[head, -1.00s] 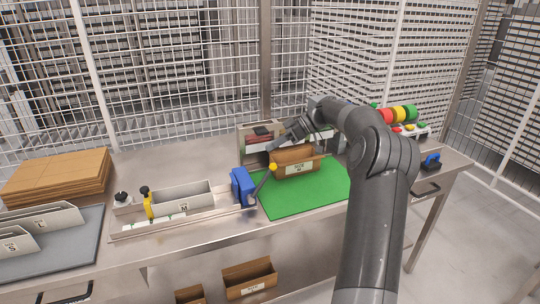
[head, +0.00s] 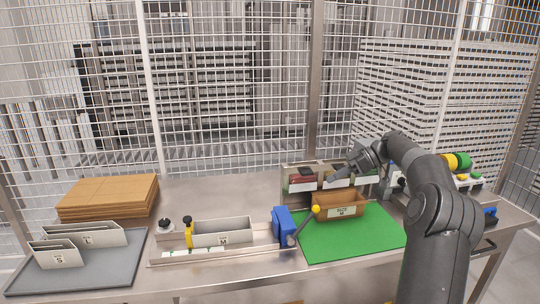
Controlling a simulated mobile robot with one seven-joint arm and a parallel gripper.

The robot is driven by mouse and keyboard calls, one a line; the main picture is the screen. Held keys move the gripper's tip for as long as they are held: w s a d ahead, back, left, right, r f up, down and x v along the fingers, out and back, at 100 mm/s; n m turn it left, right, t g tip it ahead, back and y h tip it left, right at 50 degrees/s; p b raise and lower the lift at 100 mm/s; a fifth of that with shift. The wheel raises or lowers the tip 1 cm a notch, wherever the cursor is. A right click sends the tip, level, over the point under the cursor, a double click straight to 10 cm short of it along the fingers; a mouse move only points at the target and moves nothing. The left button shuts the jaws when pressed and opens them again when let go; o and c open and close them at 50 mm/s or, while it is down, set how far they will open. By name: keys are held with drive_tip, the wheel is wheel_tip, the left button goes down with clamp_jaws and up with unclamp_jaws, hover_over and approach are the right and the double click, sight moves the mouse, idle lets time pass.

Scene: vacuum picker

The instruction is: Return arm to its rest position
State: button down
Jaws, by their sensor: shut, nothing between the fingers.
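My arm rises from the lower right and bends over the right part of the bench. My gripper (head: 341,179) hangs above and just behind the open brown box (head: 340,207), in front of the bins at the back. It is shut with nothing held, and its fingertips are small in this view. The box carries a white label and stands upright on the green mat (head: 352,242). The gripper appears apart from the box.
Left of the mat are a blue block with a yellow-knobbed lever (head: 284,226) and a grey tray (head: 224,231). Flat cardboard (head: 108,197) and a grey mat with dividers (head: 75,275) lie at left. Bins (head: 302,184) and a signal light (head: 457,161) stand behind. A wire fence encloses the bench.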

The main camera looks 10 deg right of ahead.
drive_tip(key=s+a+r+m+h, duration=0.2)
drive_tip(key=s+a+m+h, duration=0.15)
drive_tip(key=s+a, duration=0.45)
drive_tip(key=s+a+r+m+h, duration=0.2)
drive_tip(key=s+a+r+h, duration=0.3)
drive_tip(key=a, duration=0.6)
drive_tip(key=s+a+f+m+t+h, duration=0.1)
drive_tip(key=s+f+m, duration=0.2)
drive_tip(key=s, duration=1)
drive_tip(key=s+a+f+m+t+h, duration=0.1)
drive_tip(key=s+f, duration=0.5)
drive_tip(key=s, duration=0.8)
drive_tip(key=shift+f+m+t+h, duration=0.2)
drive_tip(key=shift+m+t+h, duration=0.35)
drive_tip(key=shift+m+t, duration=0.45)
